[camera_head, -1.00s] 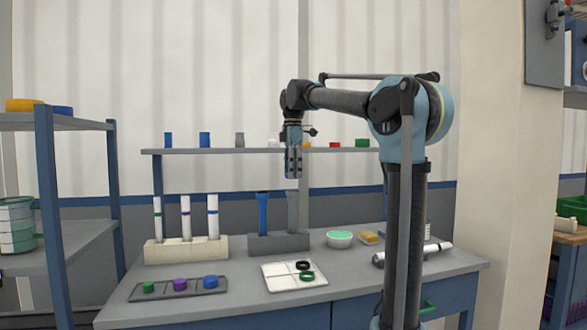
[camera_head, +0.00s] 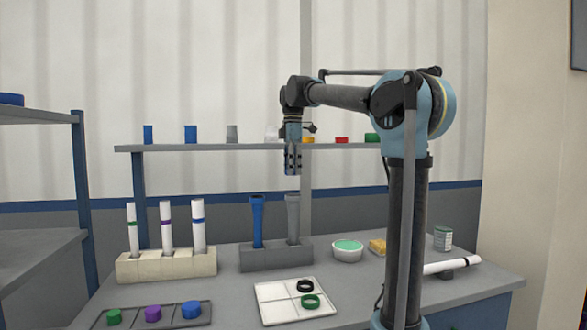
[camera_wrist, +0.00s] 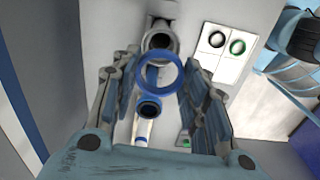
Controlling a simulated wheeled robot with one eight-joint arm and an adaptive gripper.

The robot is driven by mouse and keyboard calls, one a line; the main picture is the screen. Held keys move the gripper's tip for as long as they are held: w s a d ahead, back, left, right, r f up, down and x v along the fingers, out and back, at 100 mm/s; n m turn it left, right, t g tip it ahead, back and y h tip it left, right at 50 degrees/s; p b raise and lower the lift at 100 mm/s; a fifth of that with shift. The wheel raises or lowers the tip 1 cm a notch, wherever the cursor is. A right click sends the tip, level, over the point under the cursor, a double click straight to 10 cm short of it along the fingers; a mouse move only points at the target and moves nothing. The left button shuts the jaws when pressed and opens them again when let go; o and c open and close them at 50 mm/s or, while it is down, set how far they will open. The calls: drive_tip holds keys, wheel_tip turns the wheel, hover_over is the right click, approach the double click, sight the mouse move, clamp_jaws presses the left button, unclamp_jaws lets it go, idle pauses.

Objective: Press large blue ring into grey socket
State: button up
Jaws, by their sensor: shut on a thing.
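My gripper (camera_head: 293,172) points down above the grey socket (camera_head: 293,218), with a small gap between them in the head view. In the wrist view my gripper (camera_wrist: 160,85) is shut on the large blue ring (camera_wrist: 177,88), which sits between the finger pads. Beyond the ring, the open mouth of the grey socket (camera_wrist: 160,26) shows at the top, partly behind the ring and not centred in it. The blue socket (camera_head: 257,220) stands just left of the grey one, in the same grey block (camera_head: 275,258). I cannot make out the ring in the head view.
A pale rack (camera_head: 165,265) with white banded tubes stands left. A tray (camera_head: 133,322) of coloured caps lies in front of it. A white divided tray (camera_head: 270,290) holds a black and a green ring. A bowl (camera_head: 347,255) stands right; a shelf (camera_head: 220,149) runs behind.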

drive_tip(key=shift+d+f, duration=0.2)
drive_tip(key=shift+f, duration=3.1)
drive_tip(key=shift+f, duration=0.2)
drive_tip(key=o, duration=0.8)
drive_tip(key=shift+o, duration=0.2)
drive_tip(key=o, duration=0.4)
drive_tip(key=shift+r, duration=0.15)
wheel_tip(320, 180, up, 7)
clamp_jaws()
idle(0.3)
